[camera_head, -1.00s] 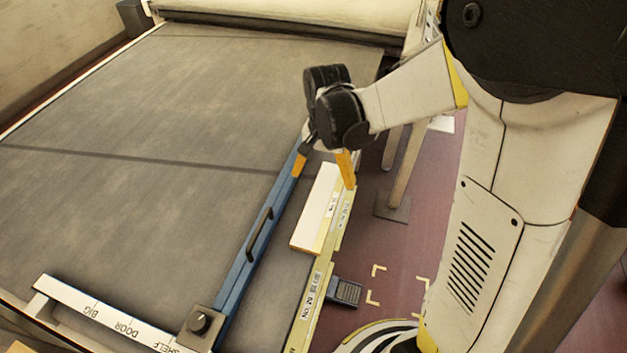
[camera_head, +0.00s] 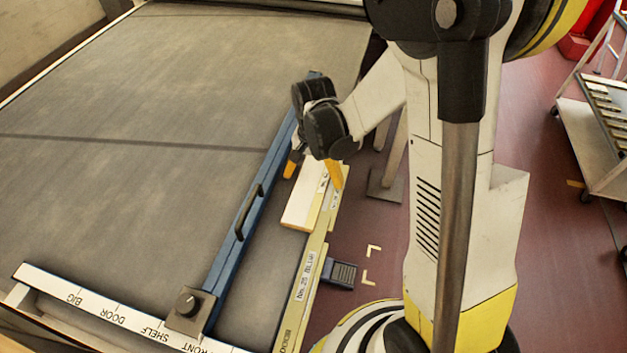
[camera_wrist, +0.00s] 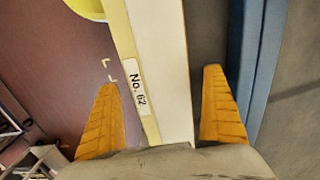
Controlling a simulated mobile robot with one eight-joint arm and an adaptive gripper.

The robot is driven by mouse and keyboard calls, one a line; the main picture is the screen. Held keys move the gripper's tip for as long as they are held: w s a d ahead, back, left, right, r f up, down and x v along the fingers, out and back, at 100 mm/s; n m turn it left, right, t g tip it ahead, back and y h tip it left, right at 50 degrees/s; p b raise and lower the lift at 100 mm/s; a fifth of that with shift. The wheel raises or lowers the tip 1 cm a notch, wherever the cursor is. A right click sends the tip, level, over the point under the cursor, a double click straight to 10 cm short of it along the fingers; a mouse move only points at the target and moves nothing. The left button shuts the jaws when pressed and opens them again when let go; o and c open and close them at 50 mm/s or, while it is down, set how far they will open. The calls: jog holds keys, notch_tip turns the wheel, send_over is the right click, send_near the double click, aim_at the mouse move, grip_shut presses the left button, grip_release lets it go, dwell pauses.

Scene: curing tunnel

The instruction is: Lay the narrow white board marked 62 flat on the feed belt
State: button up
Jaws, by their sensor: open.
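The narrow white board (camera_head: 299,205) lies lengthwise on the dark belt surface (camera_head: 150,90), between a blue fence and a cream edge rail. In the wrist view the white board (camera_wrist: 160,60) runs between my fingers, beside a cream strip bearing a "No. 62" label (camera_wrist: 138,88). I cannot tell whether that strip is the board's edge or the rail. My gripper (camera_head: 314,174) is over the board's far end, open, with one orange finger on each side. In the wrist view my gripper (camera_wrist: 163,95) shows both fingers apart from the white face.
The blue fence (camera_head: 229,255) with a black handle stands left of the board. The labelled cream rail (camera_head: 309,265) runs along the right. A white scale bar (camera_head: 118,311) crosses the near end. A trolley (camera_head: 592,135) stands on the floor at right. The belt left of the fence is clear.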

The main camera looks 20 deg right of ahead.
aim_at(314, 177)
jog(key=c, duration=1.5)
jog(key=shift+r, duration=0.1)
jog(key=shift+r+p, duration=0.3)
jog(key=shift+r, duration=0.25)
notch_tip(314, 177, up, 3)
jog(key=shift+p, duration=0.7)
jog(key=s+d+r+p, duration=0.1)
jog(key=s+d+r, duration=0.1)
jog(key=d, duration=0.1)
jog(key=s+d+r+p, duration=0.1)
jog(key=s+d+r, duration=0.1)
jog(key=d, duration=0.1)
jog(key=s+d+r+p, duration=0.1)
jog(key=s+d+r, duration=0.1)
jog(key=d, duration=0.2)
jog(key=shift+s+r, duration=0.1)
jog(key=shift+r, duration=0.25)
